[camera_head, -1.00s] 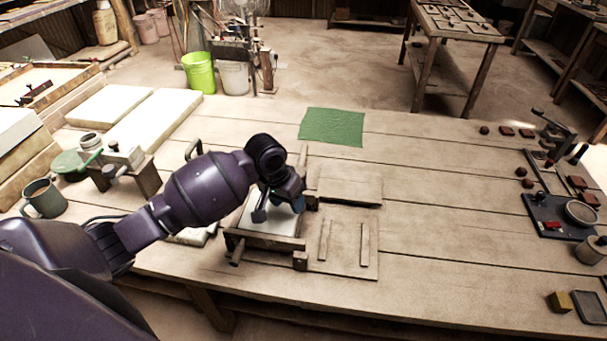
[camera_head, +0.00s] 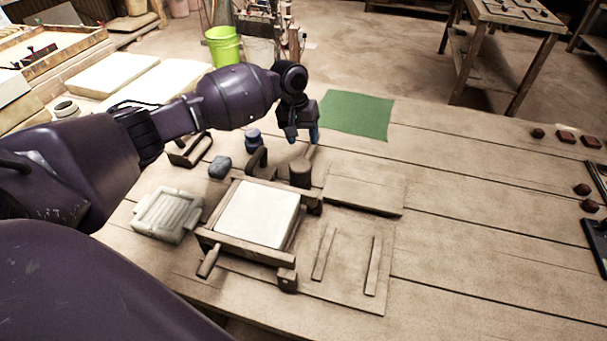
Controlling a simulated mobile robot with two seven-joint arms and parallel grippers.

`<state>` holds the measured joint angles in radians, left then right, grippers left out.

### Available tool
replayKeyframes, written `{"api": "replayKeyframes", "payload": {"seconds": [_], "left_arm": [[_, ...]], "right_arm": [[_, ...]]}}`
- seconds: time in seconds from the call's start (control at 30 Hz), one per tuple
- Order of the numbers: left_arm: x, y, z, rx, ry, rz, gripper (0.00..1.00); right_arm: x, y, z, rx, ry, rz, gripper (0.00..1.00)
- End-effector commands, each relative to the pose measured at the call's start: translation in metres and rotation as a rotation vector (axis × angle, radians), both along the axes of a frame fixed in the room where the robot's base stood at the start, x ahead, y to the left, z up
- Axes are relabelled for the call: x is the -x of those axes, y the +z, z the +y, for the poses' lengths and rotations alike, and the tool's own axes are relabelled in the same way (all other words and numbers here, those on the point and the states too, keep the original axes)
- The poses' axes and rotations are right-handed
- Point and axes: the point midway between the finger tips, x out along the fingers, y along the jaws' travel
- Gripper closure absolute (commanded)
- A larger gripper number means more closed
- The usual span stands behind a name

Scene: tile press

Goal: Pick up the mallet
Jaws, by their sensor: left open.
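The mallet (camera_head: 300,173) appears to be the brown wooden piece behind the tile press frame, with a thick head low down and a paler handle rising from it. My left gripper (camera_head: 302,139) points down just above the mallet, with its fingertips around or close to the top of the handle. The fingers are apart, and I see nothing held; I cannot tell whether they touch the handle. My right gripper is out of view.
A wooden frame (camera_head: 218,241) with a white slab (camera_head: 257,214) is in front of the mallet. A flat board (camera_head: 365,192) lies right. A green cloth (camera_head: 357,114) lies behind.

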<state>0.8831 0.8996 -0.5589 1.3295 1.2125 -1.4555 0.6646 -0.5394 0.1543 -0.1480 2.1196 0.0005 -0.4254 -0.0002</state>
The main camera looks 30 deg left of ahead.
Motion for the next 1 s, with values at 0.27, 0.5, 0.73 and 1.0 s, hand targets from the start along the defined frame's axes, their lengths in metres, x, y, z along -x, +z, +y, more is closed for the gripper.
{"api": "replayKeyframes", "payload": {"seconds": [0.27,0.5,0.73,1.0], "left_arm": [[0.001,-0.028,-0.005,-0.001,0.0,0.002,0.46],[0.009,-0.054,-0.011,-0.002,-0.002,0.007,0.46],[0.009,-0.078,-0.016,-0.001,-0.001,0.006,0.46],[0.008,-0.075,-0.017,-0.001,-0.001,0.0,0.54]], "right_arm": [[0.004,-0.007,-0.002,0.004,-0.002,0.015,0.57],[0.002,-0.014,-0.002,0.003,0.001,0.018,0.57],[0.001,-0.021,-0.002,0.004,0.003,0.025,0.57],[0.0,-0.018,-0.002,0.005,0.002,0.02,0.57]]}}
